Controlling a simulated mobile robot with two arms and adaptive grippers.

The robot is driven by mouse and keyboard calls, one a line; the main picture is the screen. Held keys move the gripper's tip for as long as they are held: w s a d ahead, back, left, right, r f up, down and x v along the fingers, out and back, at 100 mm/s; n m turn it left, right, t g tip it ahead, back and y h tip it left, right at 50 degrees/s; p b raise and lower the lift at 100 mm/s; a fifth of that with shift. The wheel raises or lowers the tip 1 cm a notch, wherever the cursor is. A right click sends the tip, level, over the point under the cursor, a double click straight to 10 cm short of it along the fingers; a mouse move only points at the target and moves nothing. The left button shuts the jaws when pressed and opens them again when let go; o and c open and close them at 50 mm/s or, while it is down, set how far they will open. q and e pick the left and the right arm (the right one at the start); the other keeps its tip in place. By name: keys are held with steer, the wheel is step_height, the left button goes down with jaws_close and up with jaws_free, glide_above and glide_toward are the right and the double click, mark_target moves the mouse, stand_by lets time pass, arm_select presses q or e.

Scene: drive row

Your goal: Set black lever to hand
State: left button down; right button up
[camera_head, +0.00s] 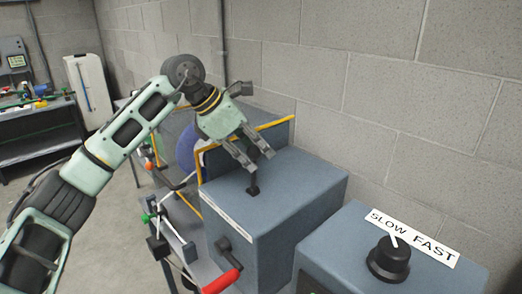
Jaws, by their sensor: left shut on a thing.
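The black lever (253,182) stands up from the top of a blue-grey box (300,193) in the middle of the view. Its stem and foot show; its upper end is between my fingers. My left gripper (257,157) reaches down from the upper left and is shut on the lever's upper end. A white label strip (222,212) runs along the box's left top edge; its words are too small to read. My right gripper is out of view.
A crank with a red handle (221,281) sticks out from the box's front. A second box at lower right carries a black knob (389,260) and a SLOW FAST label (413,237). A yellow-edged panel (245,137) stands behind the lever, near the block wall.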

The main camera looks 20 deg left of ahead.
arm_select(q)
steer(key=shift+w+a+h, duration=0.3)
steer(key=shift+a, duration=0.25)
steer(key=c, duration=1.9)
jaws_free()
steer(key=shift+o, duration=1.4)
steer(key=shift+a+f, duration=0.1)
steer(key=shift+a, duration=0.1)
steer(key=v, duration=1.2)
steer(key=shift+w, duration=0.15)
